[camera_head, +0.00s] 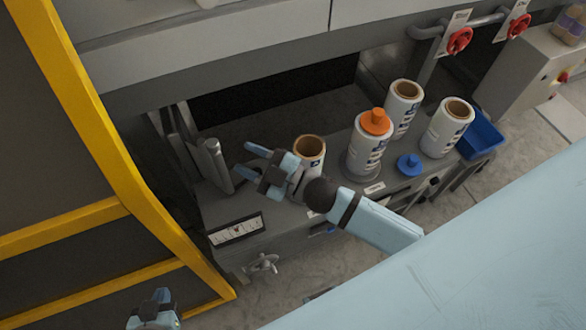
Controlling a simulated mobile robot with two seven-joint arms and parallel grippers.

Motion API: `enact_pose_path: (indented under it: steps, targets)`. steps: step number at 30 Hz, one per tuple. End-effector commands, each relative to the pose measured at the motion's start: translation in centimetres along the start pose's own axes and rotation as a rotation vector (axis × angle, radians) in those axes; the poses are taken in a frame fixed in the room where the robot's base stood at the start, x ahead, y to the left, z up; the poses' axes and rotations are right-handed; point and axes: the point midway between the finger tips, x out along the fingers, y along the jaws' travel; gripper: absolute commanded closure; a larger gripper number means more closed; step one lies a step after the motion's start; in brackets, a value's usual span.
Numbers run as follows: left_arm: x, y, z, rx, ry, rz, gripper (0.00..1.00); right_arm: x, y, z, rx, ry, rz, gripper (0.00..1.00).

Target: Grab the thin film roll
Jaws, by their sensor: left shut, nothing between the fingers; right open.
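Several white film rolls with brown cores stand upright on a grey machine bench: one partly behind my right gripper (310,148), one with an orange cap (366,152), one at the back (402,112) and one at the right (445,130). I cannot tell by looks which is the thin one. My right gripper (250,160) is open and empty, just left of the nearest roll, its fingers pointing left, away from the rolls. Its wrist hides that roll's lower part. My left gripper (157,298) is shut and empty at the bottom left edge, far from the rolls.
A blue cap (409,164) lies on the bench (228,205) between the rolls. A blue bin (484,138) is at the right end. A yellow frame (88,105) stands at the left. Red valve handles (459,40) hang at the back. A pale blue surface covers the lower right.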

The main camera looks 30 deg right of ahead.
Motion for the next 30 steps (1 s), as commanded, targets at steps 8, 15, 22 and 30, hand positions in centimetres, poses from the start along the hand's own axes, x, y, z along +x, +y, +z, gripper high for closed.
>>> enact_pose_path:
  steps: [8,15,22,30]
  targets:
    - [1.3,0.8,1.7,-0.011,0.002,0.010,1.00,3.1,-3.0,-5.5,-0.470,0.536,-0.420,0.59]
    - [2.1,0.7,3.2,-0.008,-0.002,0.011,1.00,0.6,-5.0,-2.2,-0.864,0.764,-0.952,0.59]
    - [3.0,0.4,4.4,-0.007,-0.001,0.008,1.00,-2.8,-0.1,6.1,-1.208,0.669,-1.543,0.59]
    - [3.6,0.4,5.2,-0.007,0.000,0.008,1.00,-5.3,9.2,11.7,-1.417,0.330,-1.993,0.59]
